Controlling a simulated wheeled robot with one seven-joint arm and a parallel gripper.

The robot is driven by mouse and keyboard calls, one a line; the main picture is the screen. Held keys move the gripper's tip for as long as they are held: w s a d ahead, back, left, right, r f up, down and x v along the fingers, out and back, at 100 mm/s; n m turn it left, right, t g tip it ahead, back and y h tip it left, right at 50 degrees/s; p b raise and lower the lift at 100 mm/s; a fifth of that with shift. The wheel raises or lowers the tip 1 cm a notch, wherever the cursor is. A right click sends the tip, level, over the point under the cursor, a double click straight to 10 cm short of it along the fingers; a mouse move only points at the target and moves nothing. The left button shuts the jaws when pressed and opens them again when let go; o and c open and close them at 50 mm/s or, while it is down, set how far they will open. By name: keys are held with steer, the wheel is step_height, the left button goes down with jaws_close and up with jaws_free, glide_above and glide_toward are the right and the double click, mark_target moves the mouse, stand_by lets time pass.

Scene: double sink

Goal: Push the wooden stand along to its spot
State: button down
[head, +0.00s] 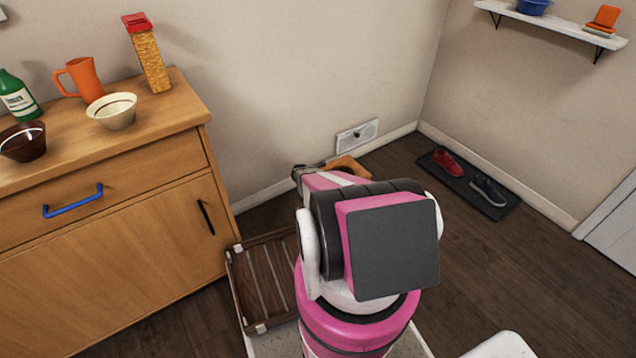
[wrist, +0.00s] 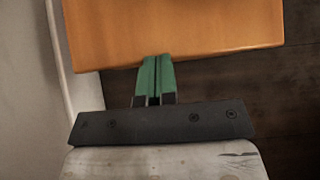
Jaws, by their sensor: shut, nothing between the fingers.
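The wooden stand (wrist: 180,25) shows in the wrist view as a smooth orange-brown top with a straight near edge. In the head view only a small part of the stand (head: 350,164) shows past my arm, near the back wall. My gripper (wrist: 156,62) has its green fingers shut together and empty, with the tips at the stand's near edge. I cannot tell whether they touch it. My arm hides the fingers in the head view. No marked spot for the stand can be made out.
A wooden cabinet (head: 120,235) stands at the left, with a dark slatted rack (head: 248,285) on the floor beside it. A wall socket (head: 357,136) is behind the stand. A dark mat (head: 500,207) with two shoes lies at the right. Floor between stand and mat is clear.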

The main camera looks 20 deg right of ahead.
steer(key=shift+f, duration=0.25)
step_height(320, 180, up, 6)
steer(key=w+d, duration=0.2)
steer(key=d, duration=0.8)
steer(key=w+d, duration=0.2)
steer(key=d, duration=0.8)
steer(key=s+a+r+m+y, duration=0.2)
steer(key=s+a+r+m, duration=0.35)
steer(key=a+r, duration=0.6)
steer(key=s+a+r+m+y, duration=0.1)
steer(key=s+a+r+m, duration=0.55)
steer(key=a, duration=0.75)
steer(key=s+a+r+m+g+y, duration=0.1)
steer(key=s+a+r+m+y, duration=0.4)
steer(key=s+a+r, duration=1.4)
steer(key=s+a+m, duration=0.2)
steer(key=a+m, duration=0.1)
steer(key=shift+a+r+g+y, duration=0.25)
steer(key=shift+a+g+y, duration=0.05)
steer(key=shift+g+y, duration=0.1)
